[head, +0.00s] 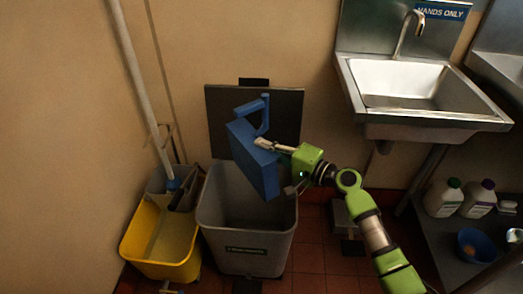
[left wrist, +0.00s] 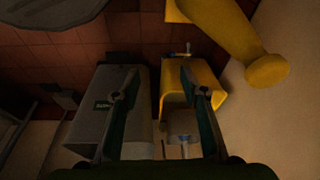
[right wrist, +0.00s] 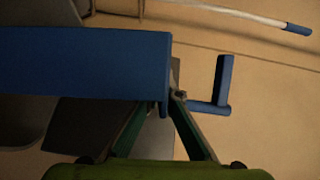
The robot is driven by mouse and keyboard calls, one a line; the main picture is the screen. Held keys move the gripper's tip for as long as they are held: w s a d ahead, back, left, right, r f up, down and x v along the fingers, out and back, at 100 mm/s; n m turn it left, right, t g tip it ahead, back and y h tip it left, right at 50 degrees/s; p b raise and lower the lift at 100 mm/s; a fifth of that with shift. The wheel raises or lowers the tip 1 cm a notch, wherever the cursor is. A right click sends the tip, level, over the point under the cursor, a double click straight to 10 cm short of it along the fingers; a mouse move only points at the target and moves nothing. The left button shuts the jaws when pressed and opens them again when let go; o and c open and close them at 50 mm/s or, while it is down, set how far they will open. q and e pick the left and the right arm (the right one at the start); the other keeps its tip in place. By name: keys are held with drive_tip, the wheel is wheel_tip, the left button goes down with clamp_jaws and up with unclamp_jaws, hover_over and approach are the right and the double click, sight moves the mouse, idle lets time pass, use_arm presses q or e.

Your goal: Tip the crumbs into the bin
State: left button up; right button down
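A blue box-like pan with a handle (head: 250,158) is tilted steeply on its side over the open grey bin (head: 270,248). My right gripper (head: 262,144) is shut on the pan's edge near the handle. In the right wrist view the pan (right wrist: 80,65) fills the upper left, and the right gripper's fingers (right wrist: 168,98) close around its edge. No crumbs can be made out, and the pan's inside is hidden. My left gripper (left wrist: 160,72) is open and empty in the left wrist view, with the bin (left wrist: 112,125) beyond it. It is outside the head view.
The bin's dark lid (head: 285,108) stands raised against the wall. A yellow mop bucket (head: 165,240) with a mop handle (head: 138,75) stands just left of the bin. A steel sink (head: 410,85) hangs at right, above a low shelf with bottles (head: 445,198) and a blue bowl (head: 475,245).

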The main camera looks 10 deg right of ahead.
use_arm(q)
drive_tip(key=shift+s+r, duration=0.1)
drive_tip(key=shift+r, duration=0.3)
use_arm(e)
drive_tip(key=shift+w+d+r, duration=0.1)
drive_tip(key=shift+d+r, duration=0.05)
drive_tip(key=shift+r, duration=0.2)
use_arm(q)
wheel_tip(320, 180, down, 7)
drive_tip(key=p, duration=0.2)
use_arm(e)
wheel_tip(320, 180, up, 2)
drive_tip(key=shift+r, duration=0.1)
drive_tip(key=shift+f, duration=0.3)
wheel_tip(320, 180, down, 2)
drive_tip(key=shift+f+b, duration=0.1)
drive_tip(key=shift+b, duration=1.15)
use_arm(q)
wheel_tip(320, 180, up, 8)
drive_tip(key=shift+s+r, duration=0.25)
